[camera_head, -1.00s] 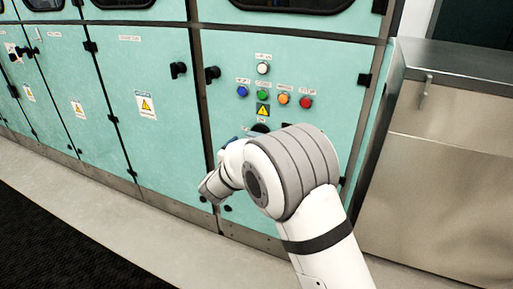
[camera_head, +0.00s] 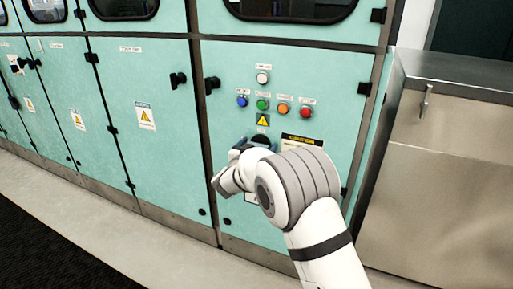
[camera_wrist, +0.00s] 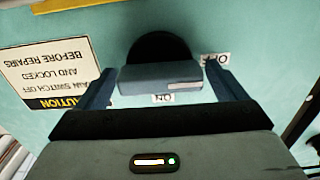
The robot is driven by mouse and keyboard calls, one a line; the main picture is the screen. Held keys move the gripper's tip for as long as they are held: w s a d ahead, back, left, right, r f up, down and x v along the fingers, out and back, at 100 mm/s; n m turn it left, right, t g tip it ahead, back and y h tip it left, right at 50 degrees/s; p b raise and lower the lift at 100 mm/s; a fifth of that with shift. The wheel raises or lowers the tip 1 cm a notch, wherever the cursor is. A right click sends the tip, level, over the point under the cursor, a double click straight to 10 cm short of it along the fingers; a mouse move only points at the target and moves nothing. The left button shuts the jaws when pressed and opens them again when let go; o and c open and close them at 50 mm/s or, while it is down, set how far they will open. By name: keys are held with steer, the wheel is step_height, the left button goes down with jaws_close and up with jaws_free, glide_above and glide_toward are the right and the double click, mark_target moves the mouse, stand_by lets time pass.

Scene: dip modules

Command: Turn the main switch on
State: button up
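The main switch is a round black rotary switch (camera_wrist: 158,47) with a grey bar handle (camera_wrist: 150,78) on the teal cabinet door. In the upside-down wrist view the handle lies across the picture, and a white mark on it is at its right end, towards the OFF label (camera_wrist: 215,60). The ON label (camera_wrist: 163,99) is below the handle there. My gripper (camera_wrist: 163,85) is open, with one finger on each side of the handle; I cannot tell whether they touch it. In the head view, the switch (camera_head: 261,141) is partly hidden by my gripper (camera_head: 255,148).
A white lamp (camera_head: 263,78) and blue, green, orange and red buttons (camera_head: 305,112) sit above the switch. A caution label (camera_wrist: 45,72) is beside it. Black door handles (camera_head: 212,84) stick out to the left. A metal cabinet (camera_head: 440,170) stands at right.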

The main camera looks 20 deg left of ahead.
steer(key=c, duration=0.9)
steer(key=shift+m, duration=0.3)
steer(key=m+b, duration=0.2)
steer(key=m, duration=0.2)
steer(key=shift+d+f+m+b, duration=0.1)
steer(key=shift+f+m+b, duration=0.05)
steer(key=shift+m+b, duration=0.2)
steer(key=m+b, duration=0.3)
steer(key=m, duration=0.1)
steer(key=shift+d+f+m, duration=0.1)
steer(key=shift+m, duration=0.15)
steer(key=m+b, duration=0.3)
steer(key=m, duration=0.1)
steer(key=shift+f+b, duration=0.1)
steer(key=shift+b, duration=0.2)
steer(key=shift+d+m+b, duration=0.1)
steer(key=shift+m+b, duration=1.25)
steer(key=shift+m, duration=0.75)
